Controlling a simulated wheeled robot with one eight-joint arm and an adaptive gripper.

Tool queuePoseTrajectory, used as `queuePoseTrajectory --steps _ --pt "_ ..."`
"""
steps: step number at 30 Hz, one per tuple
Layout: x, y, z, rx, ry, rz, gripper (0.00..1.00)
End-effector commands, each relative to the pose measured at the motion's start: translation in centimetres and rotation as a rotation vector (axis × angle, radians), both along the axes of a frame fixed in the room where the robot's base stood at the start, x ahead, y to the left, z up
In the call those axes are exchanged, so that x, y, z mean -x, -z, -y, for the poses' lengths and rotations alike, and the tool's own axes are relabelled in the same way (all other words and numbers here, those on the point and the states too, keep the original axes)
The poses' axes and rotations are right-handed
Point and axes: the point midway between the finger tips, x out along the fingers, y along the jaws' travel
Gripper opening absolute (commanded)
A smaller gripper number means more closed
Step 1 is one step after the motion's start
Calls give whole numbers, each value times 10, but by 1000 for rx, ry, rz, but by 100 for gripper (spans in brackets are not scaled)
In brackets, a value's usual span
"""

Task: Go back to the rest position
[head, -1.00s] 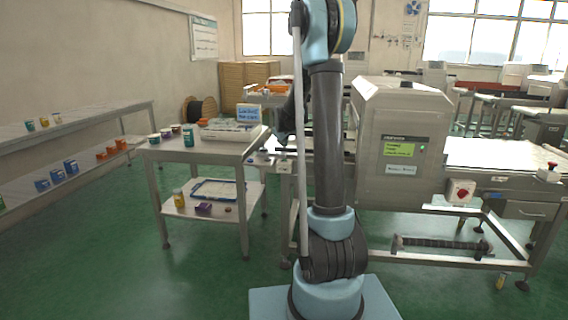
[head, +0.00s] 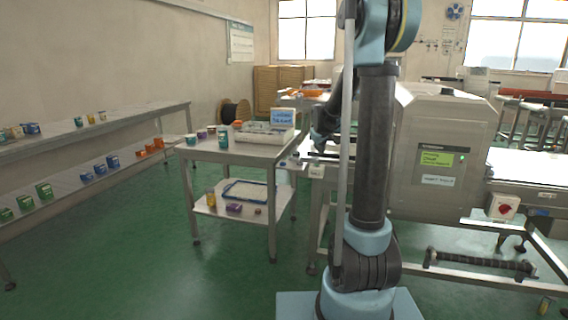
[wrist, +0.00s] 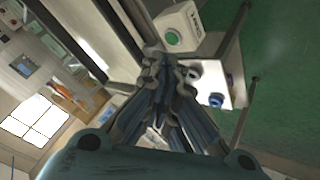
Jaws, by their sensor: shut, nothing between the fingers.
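My gripper (wrist: 168,70) shows in the wrist view with its fingers together and nothing between them.
A steel side table (head: 235,153) left of the arm holds several jars and a white tray (head: 262,134). A long shelf (head: 120,160) with jars and boxes runs along the left wall. A conveyor (head: 530,168) extends right of the detector. The green floor (head: 150,260) at front left is clear.

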Motion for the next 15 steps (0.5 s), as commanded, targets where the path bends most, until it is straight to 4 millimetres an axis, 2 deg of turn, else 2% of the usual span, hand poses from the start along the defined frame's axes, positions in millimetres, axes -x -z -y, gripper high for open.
queuePoseTrajectory --steps 1,7,15 --pt "18 -3 1 -13 14 -16 0" --pt "82 -10 5 -62 73 -75 0" --pt "170 -8 9 -127 155 -155 0"
